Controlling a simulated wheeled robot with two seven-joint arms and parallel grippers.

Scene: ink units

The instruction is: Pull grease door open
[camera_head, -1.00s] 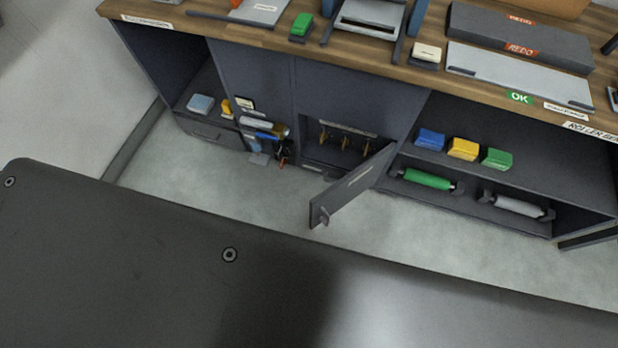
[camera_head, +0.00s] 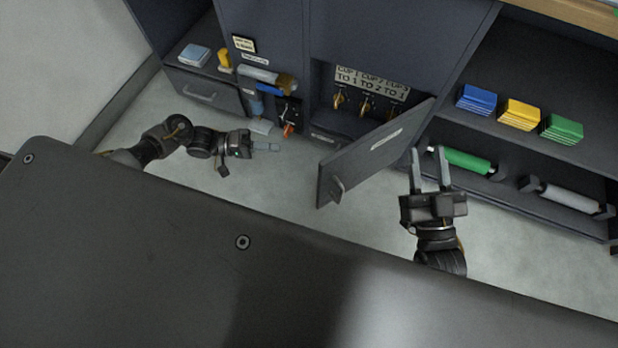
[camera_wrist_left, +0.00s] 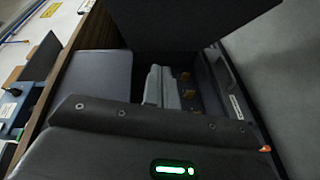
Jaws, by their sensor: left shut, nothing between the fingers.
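The grease door (camera_head: 372,152) is a dark grey panel in the head view. It stands swung well out from the cabinet front, with a pale label and a small handle (camera_head: 337,188) near its free edge. Behind it, the compartment shows brass hooks or valves (camera_head: 364,105) under a cup label. My left gripper (camera_head: 277,147) is shut and empty, left of the door and apart from it. Its closed fingers also show in the left wrist view (camera_wrist_left: 161,86). My right gripper (camera_head: 430,165) is open and empty, right of the door, with fingers pointing towards the cabinet.
A closed drawer (camera_head: 203,94) and small bottles and tools (camera_head: 266,88) are on the left. The right shelves hold blue, yellow and green blocks (camera_head: 519,115), a green roller (camera_head: 466,162) and a grey roller (camera_head: 568,198). Floor is clear in front of the door.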

